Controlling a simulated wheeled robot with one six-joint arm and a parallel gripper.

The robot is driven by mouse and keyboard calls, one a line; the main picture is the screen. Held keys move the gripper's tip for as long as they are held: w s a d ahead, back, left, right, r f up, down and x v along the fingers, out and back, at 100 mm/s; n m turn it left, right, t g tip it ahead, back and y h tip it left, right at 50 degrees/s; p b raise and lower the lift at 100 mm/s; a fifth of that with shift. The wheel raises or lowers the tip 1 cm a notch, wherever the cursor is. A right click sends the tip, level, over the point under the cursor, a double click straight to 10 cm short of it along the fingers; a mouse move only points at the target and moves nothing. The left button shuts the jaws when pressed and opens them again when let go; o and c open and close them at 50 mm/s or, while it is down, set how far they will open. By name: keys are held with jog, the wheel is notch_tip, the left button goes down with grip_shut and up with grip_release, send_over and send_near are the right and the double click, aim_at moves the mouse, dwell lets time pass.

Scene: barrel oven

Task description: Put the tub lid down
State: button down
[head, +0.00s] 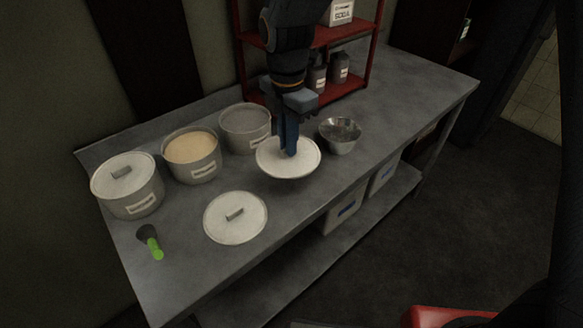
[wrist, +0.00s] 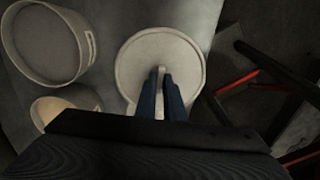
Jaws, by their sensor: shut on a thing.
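A round pale tub lid (head: 272,164) hangs from my gripper (head: 290,150), which is shut on its handle. The lid looks roughly level and seems a little above the table, but the exact gap is hard to tell. In the wrist view the lid (wrist: 146,54) shows under my two blue fingers (wrist: 161,85). A second lid (head: 250,226) lies flat on the table near the front. Two tubs stand open: one with tan contents (head: 192,147) and one grey inside (head: 246,119). A third tub (head: 130,202) at the left has its lid on.
A metal bowl (head: 341,148) stands right of the held lid. A green-handled scoop (head: 154,246) lies at the front left. A red shelf (head: 345,92) stands at the back. The steel table (head: 410,95) is clear at the right.

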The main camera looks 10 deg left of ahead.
notch_tip(320, 180, down, 10)
jog(key=shift+w+r+p, duration=0.1)
jog(key=shift+p, duration=1.15)
jog(key=c, duration=1.9)
grip_release()
jog(key=shift+o, duration=0.2)
notch_tip(320, 180, up, 12)
jog(key=b, duration=0.3)
jog(key=s+d+f+m, duration=0.1)
jog(key=s+d+m, duration=0.3)
jog(key=d+m, duration=1)
jog(key=s+d+f+m+t, duration=0.1)
jog(key=s+d+m, duration=0.4)
jog(key=d+m, duration=0.8)
jog(key=shift+s+d+f+m, duration=0.15)
jog(key=shift+d+f+m, duration=0.25)
jog(key=shift+d+f, duration=0.25)
